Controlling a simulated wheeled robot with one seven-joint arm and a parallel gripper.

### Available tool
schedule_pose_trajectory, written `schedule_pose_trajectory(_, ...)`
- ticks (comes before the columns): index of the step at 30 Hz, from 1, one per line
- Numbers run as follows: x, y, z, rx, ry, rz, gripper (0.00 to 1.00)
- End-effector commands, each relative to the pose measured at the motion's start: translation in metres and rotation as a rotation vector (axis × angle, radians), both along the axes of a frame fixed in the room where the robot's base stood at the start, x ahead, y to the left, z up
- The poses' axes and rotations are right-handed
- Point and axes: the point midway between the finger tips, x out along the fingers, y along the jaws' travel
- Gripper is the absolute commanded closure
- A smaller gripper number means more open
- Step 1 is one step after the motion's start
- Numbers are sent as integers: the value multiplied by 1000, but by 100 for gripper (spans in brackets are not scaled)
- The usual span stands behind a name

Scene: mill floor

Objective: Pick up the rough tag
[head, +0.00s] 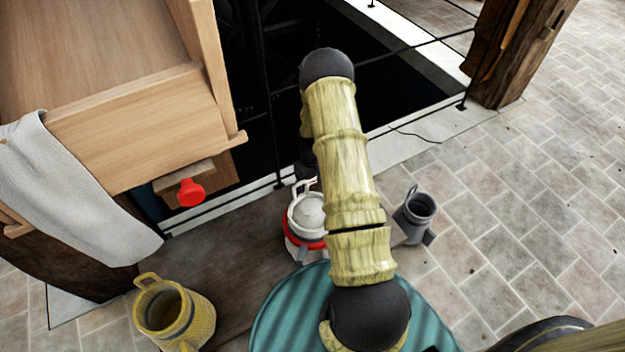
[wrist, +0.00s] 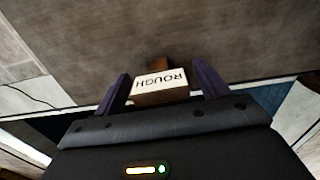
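The rough tag (wrist: 161,80) shows in the wrist view as a small brown block with a white face. Its black word "ROUGH" reads upside down. My gripper (wrist: 161,70) is open, with one dark finger on each side of the tag. I see narrow gaps between the fingers and the tag, so it does not look gripped. How deep the tag sits between the fingers I cannot tell. In the head view my own arm covers the middle, and I cannot make out the tag or the fingers there.
A red and white lantern-like object (head: 309,212) and a grey jug (head: 418,207) stand near my arm. A yellow jug (head: 174,312) is at lower left. A wooden cabinet (head: 140,125) with a grey cloth (head: 65,185) and red knob (head: 190,192) is left. A dark railed opening lies behind.

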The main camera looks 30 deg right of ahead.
Motion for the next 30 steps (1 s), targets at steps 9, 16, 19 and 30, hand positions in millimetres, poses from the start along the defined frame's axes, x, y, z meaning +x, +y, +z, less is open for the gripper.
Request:
schedule_pose_trajectory(9, 0, 1, 0, 0, 0, 2, 71)
schedule_pose_trajectory(16, 0, -1, 4, 0, -1, -2, 71)
schedule_pose_trajectory(19, 0, -2, 15, -1, -1, -4, 71)
schedule_pose_trajectory(30, 0, 0, 84, 0, -1, 0, 71)
